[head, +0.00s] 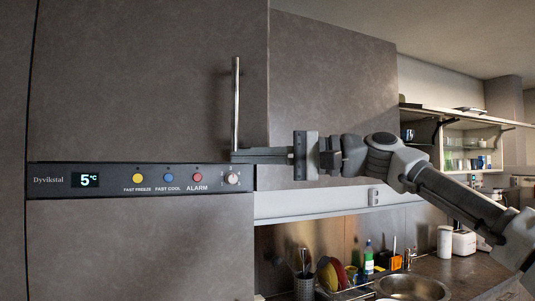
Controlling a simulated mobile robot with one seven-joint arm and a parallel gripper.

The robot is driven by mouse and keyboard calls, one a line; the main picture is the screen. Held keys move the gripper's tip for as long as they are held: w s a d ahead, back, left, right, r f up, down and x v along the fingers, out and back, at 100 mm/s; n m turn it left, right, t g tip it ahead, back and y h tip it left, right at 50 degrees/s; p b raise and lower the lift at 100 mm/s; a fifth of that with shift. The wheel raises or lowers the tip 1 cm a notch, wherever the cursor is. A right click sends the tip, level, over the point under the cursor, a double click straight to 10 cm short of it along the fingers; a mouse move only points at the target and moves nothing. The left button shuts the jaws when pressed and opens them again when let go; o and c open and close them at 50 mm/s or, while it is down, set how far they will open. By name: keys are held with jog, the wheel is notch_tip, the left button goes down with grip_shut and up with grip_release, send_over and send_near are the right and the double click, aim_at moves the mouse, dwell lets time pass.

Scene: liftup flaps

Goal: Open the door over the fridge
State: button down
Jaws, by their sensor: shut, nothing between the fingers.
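The grey upper door (130,80) fills the upper left of the head view, above the fridge's black control panel (110,180). It looks shut. A vertical metal bar handle (236,100) stands near its right edge. My gripper (240,156) reaches in from the right, its fingers pointing left. The fingers are shut and empty, their tips at the lower end of the handle, just above the panel. I cannot tell whether they touch the handle or the door. The lower fridge door (140,245) is below the panel and looks shut.
A grey wall cabinet (330,90) stands right of the door, behind my gripper. Below it are a counter with a sink (412,288), a dish rack with plates (335,275) and bottles. Open shelves (470,150) with glassware are farther right.

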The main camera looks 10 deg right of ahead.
aim_at(224, 155)
jog(key=x, duration=0.4)
jog(key=s, duration=0.1)
jog(key=s+a, duration=0.1)
jog(key=s, duration=0.1)
jog(key=shift+a, duration=0.2)
jog(key=shift+s+a, duration=0.2)
jog(key=shift+s, duration=0.05)
jog(key=shift+s+a+t+b, duration=0.35)
jog(key=shift+s+a, duration=0.1)
jog(key=shift+s, duration=0.35)
